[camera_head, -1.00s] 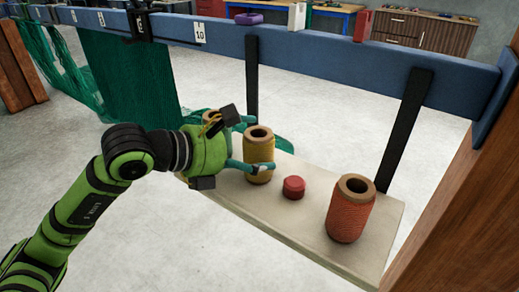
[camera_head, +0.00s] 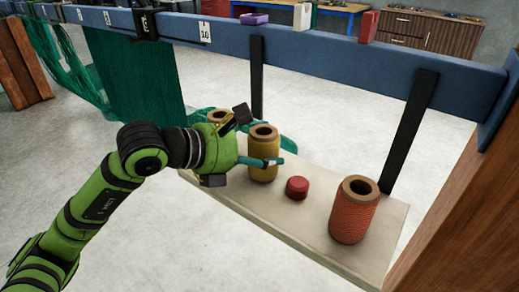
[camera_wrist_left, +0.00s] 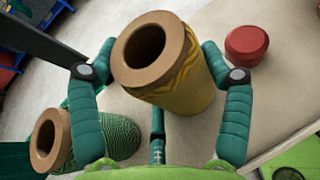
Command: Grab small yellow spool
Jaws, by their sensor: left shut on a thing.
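The yellow spool (camera_head: 264,158) stands upright on the pale shelf board (camera_head: 302,232), with a brown hollow core at its top. My left gripper (camera_head: 262,162) is around it and shut on it. In the left wrist view the yellow spool (camera_wrist_left: 180,80) sits between the teal fingers of the left gripper (camera_wrist_left: 158,75), one on each side, with a third finger below. My right gripper is not in view.
A red cap-like disc (camera_head: 297,187) and a larger orange spool (camera_head: 354,212) stand to the right on the board. A green spool (camera_wrist_left: 105,138) is close beside the left finger. A blue beam (camera_head: 330,60) and black struts rise behind.

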